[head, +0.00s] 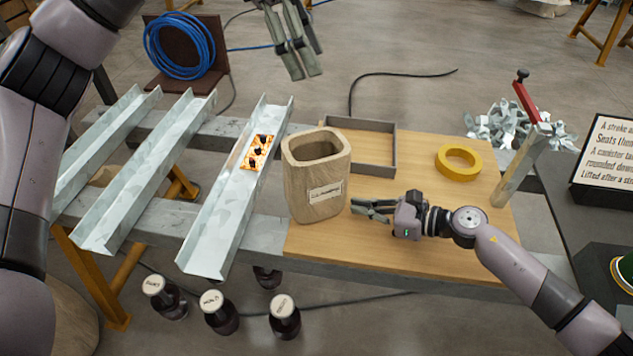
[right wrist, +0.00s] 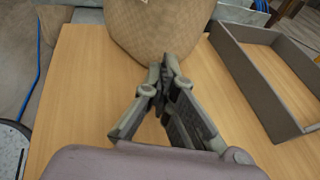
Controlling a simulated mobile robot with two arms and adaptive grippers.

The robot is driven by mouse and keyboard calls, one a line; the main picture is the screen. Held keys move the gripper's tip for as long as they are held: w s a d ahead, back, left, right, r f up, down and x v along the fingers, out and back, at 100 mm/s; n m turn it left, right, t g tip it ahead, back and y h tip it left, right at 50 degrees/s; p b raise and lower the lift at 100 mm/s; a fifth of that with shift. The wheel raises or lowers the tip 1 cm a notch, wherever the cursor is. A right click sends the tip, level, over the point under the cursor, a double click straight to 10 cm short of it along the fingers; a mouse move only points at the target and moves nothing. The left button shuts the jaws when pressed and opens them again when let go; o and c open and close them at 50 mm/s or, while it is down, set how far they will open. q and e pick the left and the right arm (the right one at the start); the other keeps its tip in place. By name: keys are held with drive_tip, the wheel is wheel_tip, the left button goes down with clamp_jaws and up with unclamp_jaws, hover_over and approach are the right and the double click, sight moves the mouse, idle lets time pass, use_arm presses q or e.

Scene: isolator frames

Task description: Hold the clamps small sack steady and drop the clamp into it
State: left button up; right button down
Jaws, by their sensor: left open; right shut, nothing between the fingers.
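The small sack (head: 317,192) is tan, open-topped and upright on the wooden board, with a white label too small to read. It also shows in the right wrist view (right wrist: 155,30). My right gripper (head: 358,209) is shut and empty, just right of the sack, its fingertips close to the sack's side; I cannot tell whether they touch. The fingers also show in the right wrist view (right wrist: 162,82). My left gripper (head: 299,74) is open and empty, raised above and behind the sack. A red-handled steel piece (head: 526,100) at the board's right edge looks like a clamp; I cannot be sure.
A grey open tray (head: 388,151) and a yellow tape ring (head: 459,161) lie on the board (head: 400,258). Steel channels (head: 225,215) lie left, one bearing a patterned card (head: 259,152). Metal pieces (head: 497,128) are heaped behind right. Dark bottles (head: 284,322) stand below the front edge.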

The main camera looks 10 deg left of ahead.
drive_tip(key=c, duration=1.9)
unclamp_jaws()
drive_tip(key=v, duration=1.2)
drive_tip(key=shift+s, duration=0.15)
